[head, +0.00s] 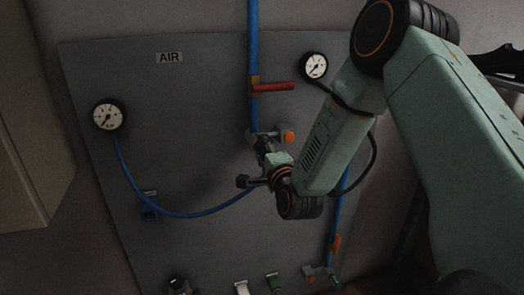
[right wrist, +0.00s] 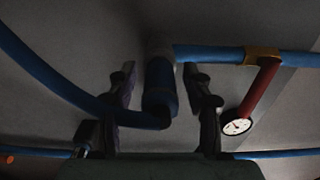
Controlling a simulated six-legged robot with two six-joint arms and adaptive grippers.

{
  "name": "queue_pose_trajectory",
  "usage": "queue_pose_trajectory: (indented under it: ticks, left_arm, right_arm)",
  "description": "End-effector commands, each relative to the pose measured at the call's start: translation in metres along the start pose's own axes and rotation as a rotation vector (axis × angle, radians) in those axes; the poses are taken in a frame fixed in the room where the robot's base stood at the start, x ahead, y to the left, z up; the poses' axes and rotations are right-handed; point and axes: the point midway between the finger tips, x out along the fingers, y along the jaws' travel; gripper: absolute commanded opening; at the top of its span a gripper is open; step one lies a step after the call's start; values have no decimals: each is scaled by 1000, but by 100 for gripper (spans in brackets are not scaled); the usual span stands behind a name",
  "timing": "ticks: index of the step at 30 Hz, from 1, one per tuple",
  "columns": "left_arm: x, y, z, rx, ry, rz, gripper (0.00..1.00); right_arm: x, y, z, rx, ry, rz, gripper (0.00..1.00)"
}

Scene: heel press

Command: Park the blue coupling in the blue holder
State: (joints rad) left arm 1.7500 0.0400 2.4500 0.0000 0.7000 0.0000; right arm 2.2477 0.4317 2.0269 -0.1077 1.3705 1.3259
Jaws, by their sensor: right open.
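The blue coupling (right wrist: 160,88) shows in the right wrist view, with the blue hose (right wrist: 62,85) running from it to the left. Its far end meets a grey fitting at the end of the blue pipe. My right gripper (right wrist: 160,78) is open, with one finger on each side of the coupling; I cannot tell whether either touches. In the head view my right gripper (head: 257,165) is just below the pipe's end fitting (head: 266,136) and mostly hides the coupling. The blue holder (head: 149,208) is on the panel at left, below the left gauge. My left gripper is not in view.
The grey panel (head: 190,110) carries a left gauge (head: 109,116), a right gauge (head: 314,66) and a red valve handle (head: 272,87). A green holder (head: 273,282) and a white one (head: 242,288) sit at its bottom edge. The hose sags across the lower left.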

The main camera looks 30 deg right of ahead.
Motion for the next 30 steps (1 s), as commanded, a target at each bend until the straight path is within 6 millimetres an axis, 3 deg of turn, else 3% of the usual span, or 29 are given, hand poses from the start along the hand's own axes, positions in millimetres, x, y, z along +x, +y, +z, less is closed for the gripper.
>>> queue_pose_trajectory:
  ticks: [6, 23, 30]
  left_arm:
    - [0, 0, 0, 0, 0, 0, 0]
    - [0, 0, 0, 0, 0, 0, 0]
    - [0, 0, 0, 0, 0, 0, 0]
  right_arm:
    - [0, 0, 0, 0, 0, 1, 49]
    - [0, 0, 0, 0, 0, 0, 1]
    - [0, 0, 0, 0, 0, 0, 0]
